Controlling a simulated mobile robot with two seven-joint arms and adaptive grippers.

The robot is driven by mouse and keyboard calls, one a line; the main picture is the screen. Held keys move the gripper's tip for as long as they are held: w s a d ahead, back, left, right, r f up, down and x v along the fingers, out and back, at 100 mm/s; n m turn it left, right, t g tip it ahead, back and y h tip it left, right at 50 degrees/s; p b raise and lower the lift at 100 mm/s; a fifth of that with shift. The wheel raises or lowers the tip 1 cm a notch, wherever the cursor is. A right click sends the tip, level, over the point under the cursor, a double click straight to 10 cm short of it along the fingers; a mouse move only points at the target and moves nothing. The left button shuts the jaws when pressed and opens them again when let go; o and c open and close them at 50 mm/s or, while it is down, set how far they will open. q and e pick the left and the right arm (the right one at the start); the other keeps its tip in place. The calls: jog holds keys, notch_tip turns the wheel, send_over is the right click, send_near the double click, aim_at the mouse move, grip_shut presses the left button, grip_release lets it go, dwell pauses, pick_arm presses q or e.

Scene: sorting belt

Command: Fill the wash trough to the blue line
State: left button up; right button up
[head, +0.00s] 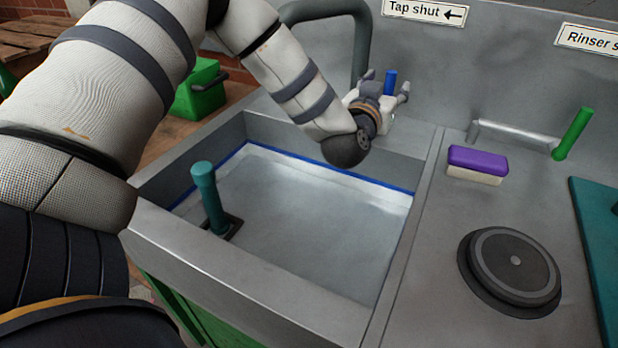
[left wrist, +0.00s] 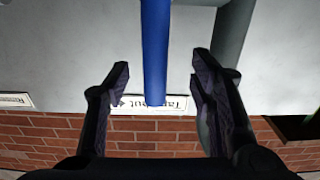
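The wash trough (head: 262,280) is a grey metal basin with a blue line (head: 335,168) around its inner walls. Its inside looks pale and shiny; I cannot tell the water level for sure. A teal upright plug handle (head: 208,196) stands in it at the left. The blue tap lever (head: 390,82) stands up behind the trough, below the "Tap shut" sign (head: 424,12). My left gripper (head: 385,92) is at the lever. In the left wrist view the blue lever (left wrist: 155,50) lies between its open fingers (left wrist: 158,85), apart from both. My right gripper is not in view.
A grey curved pipe (head: 362,45) rises behind the trough; its outlet is hidden. On the right counter are a purple brush (head: 478,160), a green lever (head: 573,134), a round dark disc (head: 512,268) and a teal board (head: 598,235). A green crate (head: 203,95) stands behind my arm.

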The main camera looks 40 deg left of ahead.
pick_arm(q)
jog(key=shift+s+d, duration=0.1)
jog(key=v, duration=0.8)
dwell(0.4)
